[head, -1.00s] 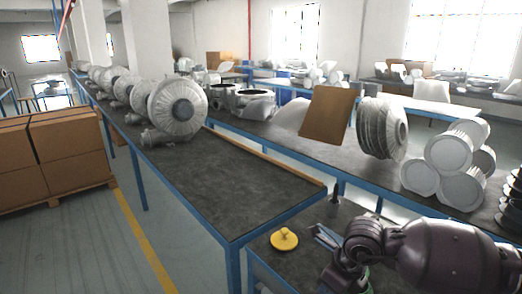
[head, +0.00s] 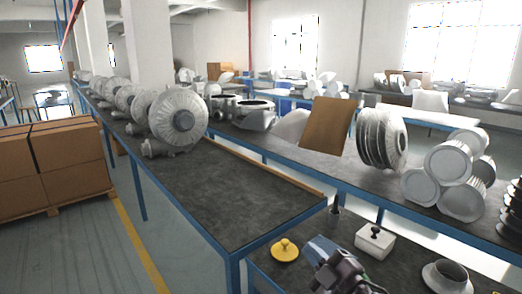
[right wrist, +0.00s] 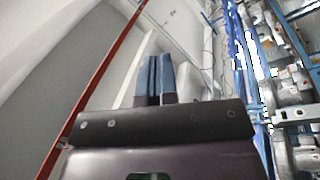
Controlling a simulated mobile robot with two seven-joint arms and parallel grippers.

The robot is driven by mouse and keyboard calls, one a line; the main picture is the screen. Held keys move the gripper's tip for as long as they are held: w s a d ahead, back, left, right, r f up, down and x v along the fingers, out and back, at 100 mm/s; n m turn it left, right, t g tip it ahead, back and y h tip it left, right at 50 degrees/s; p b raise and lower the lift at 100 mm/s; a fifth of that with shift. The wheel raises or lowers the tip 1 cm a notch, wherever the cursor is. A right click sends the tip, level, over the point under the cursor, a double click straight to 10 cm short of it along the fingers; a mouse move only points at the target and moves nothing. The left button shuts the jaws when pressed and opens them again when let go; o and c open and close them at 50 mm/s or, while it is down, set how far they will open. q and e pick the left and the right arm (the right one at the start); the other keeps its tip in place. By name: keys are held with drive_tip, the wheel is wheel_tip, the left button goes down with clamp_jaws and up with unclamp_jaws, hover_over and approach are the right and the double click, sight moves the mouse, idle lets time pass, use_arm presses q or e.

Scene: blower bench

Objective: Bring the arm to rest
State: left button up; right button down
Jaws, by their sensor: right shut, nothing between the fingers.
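My right gripper (head: 320,247) shows at the bottom of the head view, with blue-grey fingers and a dark body cut off by the lower edge. It is in front of the near bench, between a yellow knobbed disc and a white box. In the right wrist view the two fingers (right wrist: 153,78) lie side by side, shut and empty. Behind them are a pale wall or ceiling and a red beam. The left gripper is not in view.
The yellow knobbed disc (head: 285,250), white box with black knob (head: 375,241) and flanged metal ring (head: 446,276) are on the near bench. The long bench (head: 230,195) has a bare near end. Blowers (head: 172,120) line its far part. Cartons (head: 60,165) stand left.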

drive_tip(key=s+d+f+m+g+h, duration=0.1)
drive_tip(key=s+d+f+m+h, duration=0.4)
drive_tip(key=f, duration=0.3)
drive_tip(key=s+d+f+m+g+h, duration=0.1)
drive_tip(key=s+d+f+m+h, duration=0.2)
drive_tip(key=d+f+m, duration=0.5)
drive_tip(key=s+d+f+m+g+h, duration=0.1)
drive_tip(key=s+f+g, duration=0.1)
drive_tip(key=s+f, duration=0.4)
drive_tip(key=s+d+f+m+g+h, duration=0.1)
drive_tip(key=s+d+f+m+h, duration=0.1)
drive_tip(key=s+f, duration=0.5)
drive_tip(key=s, duration=0.4)
drive_tip(key=shift+s+d+m+g+h, duration=0.15)
drive_tip(key=shift+d+m+g+h, duration=0.15)
drive_tip(key=shift+g, duration=0.1)
drive_tip(key=shift+a, duration=0.1)
